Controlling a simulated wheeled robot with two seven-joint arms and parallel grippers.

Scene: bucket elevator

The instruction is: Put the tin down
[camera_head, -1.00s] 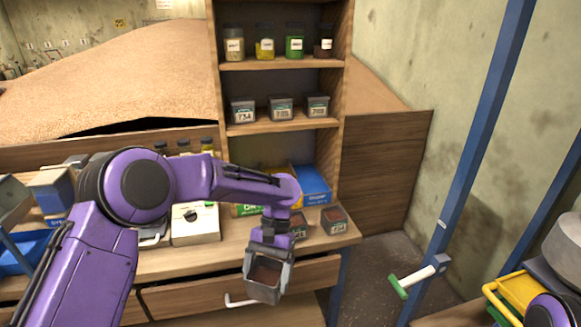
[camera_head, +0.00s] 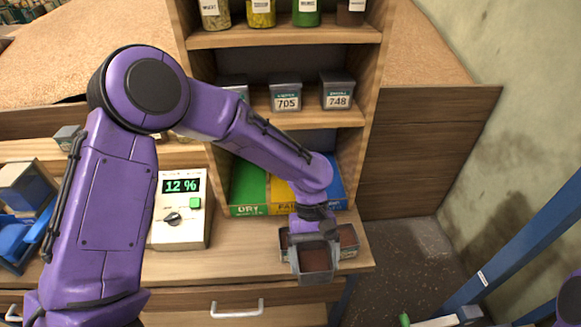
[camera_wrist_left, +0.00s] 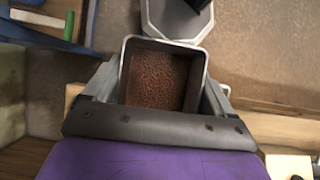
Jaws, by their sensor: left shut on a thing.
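My left gripper (camera_head: 316,236) is shut on a grey, open-topped square tin (camera_head: 314,262) filled with brown grain. In the head view the tin overlaps the front right part of the wooden bench (camera_head: 255,258); whether it touches the bench I cannot tell. In the left wrist view the held tin (camera_wrist_left: 163,78) sits upright between the fingers. Similar tins of brown grain, one at the right (camera_head: 348,238), stand on the bench behind it, partly hidden. My right gripper is not in view.
Green, yellow and blue trays (camera_head: 249,190), the green marked DRY, lie at the bench's back. A white meter (camera_head: 180,222) reads 12 %. Labelled tins (camera_head: 286,94) and jars (camera_head: 306,12) fill the shelves above. A blue post (camera_head: 515,250) stands right.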

